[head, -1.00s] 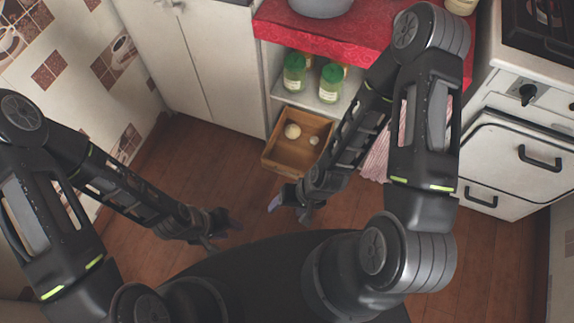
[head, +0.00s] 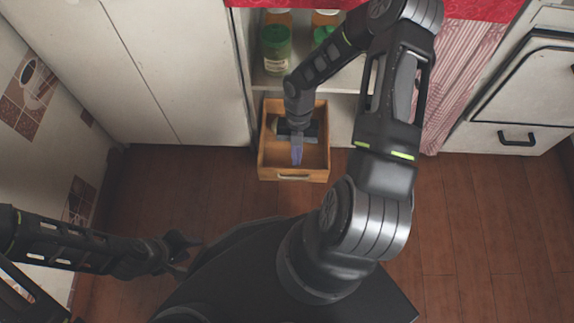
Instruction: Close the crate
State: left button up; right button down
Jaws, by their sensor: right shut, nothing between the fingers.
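The crate (head: 292,174) is a small wooden open-topped drawer-like box with a handle slot in its front wall. It sticks out from below the shelf of the cabinet in the head view. My right gripper (head: 297,153) is over and inside the crate's opening, pointing down, its fingers shut with nothing between them.
Jars with green lids (head: 276,50) stand on the shelf (head: 262,82) above the crate. A white cabinet (head: 180,80) is on the left, a striped pink cloth (head: 458,90) and a white oven (head: 515,110) on the right. The wooden floor (head: 230,185) before the crate is clear.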

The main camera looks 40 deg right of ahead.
jog(key=shift+n, duration=0.4)
jog(key=shift+s, duration=0.1)
jog(key=b, duration=0.4)
send_over(295, 178)
jog(key=s+a, duration=0.2)
notch_tip(295, 178, down, 9)
jog(key=shift+w+d+f+b, duration=0.2)
jog(key=shift+w+d+b, duration=0.2)
jog(key=shift+w+d, duration=0.1)
jog(key=shift+w+d+f+b, duration=0.2)
jog(key=shift+w+d+b, duration=0.2)
jog(key=shift+w+d, duration=0.1)
jog(key=shift+w+d+r, duration=0.15)
jog(key=shift+w+d, duration=0.15)
jog(key=shift+w, duration=0.05)
